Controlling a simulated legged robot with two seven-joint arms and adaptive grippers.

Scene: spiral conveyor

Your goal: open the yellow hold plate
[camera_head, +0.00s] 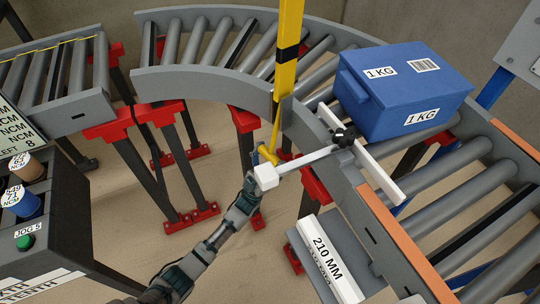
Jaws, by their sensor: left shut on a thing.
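My left gripper (254,183) comes up from the bottom of the view and is shut on the white block handle (266,177) at the near end of a light lever bar (307,159). The bar runs up right to a dark pivot at a white plate (378,172), which lies across the conveyor's inner edge beside a blue box. A small yellow piece (267,153) sits just above the handle, by the foot of a yellow post (288,62). I cannot tell which part is the yellow hold plate. My right gripper is not in view.
The blue 1 KG box (400,95) rests on the rollers behind the white plate. The curved roller conveyor (190,82) has red-footed legs below. A 210 MM sign block (327,258) is at bottom right. A control panel with a green button (25,242) stands at left.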

